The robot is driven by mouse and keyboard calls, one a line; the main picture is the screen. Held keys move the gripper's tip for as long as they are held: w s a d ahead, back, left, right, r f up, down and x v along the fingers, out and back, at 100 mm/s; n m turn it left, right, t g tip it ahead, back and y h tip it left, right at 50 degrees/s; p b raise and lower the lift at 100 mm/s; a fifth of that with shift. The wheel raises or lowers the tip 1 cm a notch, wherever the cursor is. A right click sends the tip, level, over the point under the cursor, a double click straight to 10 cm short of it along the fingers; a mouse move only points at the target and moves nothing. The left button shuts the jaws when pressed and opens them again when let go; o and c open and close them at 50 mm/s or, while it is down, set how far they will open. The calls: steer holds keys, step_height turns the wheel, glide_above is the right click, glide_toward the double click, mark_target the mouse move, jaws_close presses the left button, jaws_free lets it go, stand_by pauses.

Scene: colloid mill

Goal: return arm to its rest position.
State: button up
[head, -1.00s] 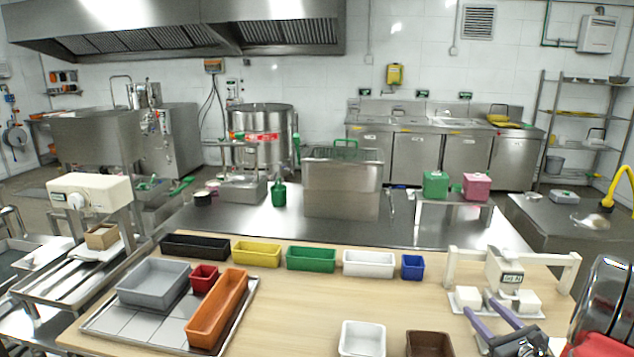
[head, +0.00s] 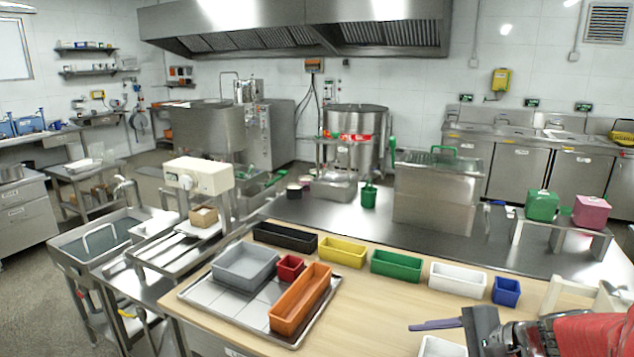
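My gripper (head: 424,326) is at the lower right of the head view, over the front right part of the wooden table (head: 385,310). It points left. One purple finger shows, seen side-on, with the dark gripper body behind it. The second finger cannot be made out, so the gap between them is hidden. I see nothing held at the visible fingertip. My arm runs off to the right edge of the view.
Black (head: 285,237), yellow (head: 343,252), green (head: 396,265), white (head: 458,280) and blue (head: 506,291) bins line the table's back edge. A tray (head: 205,291) holds grey, red and orange bins. A white bin (head: 441,347) sits below my gripper. A white stand (head: 565,293) is close to my arm.

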steer(key=s+a+r+n+h, duration=0.1)
steer(key=s+n+h, duration=0.1)
steer(key=s+n, duration=0.3)
steer(key=s+a+r+n+h, duration=0.1)
steer(key=s+a+n+h, duration=0.1)
steer(key=s+n, duration=0.3)
steer(key=s+a+r+n+g+h, duration=0.1)
steer(key=s+a+r+n+h, duration=0.1)
steer(key=s+n+h, duration=0.2)
steer(key=shift+s+a+n, duration=0.2)
steer(key=shift+s+n, duration=0.5)
steer(key=shift+s, duration=0.1)
steer(key=shift+c, duration=0.6)
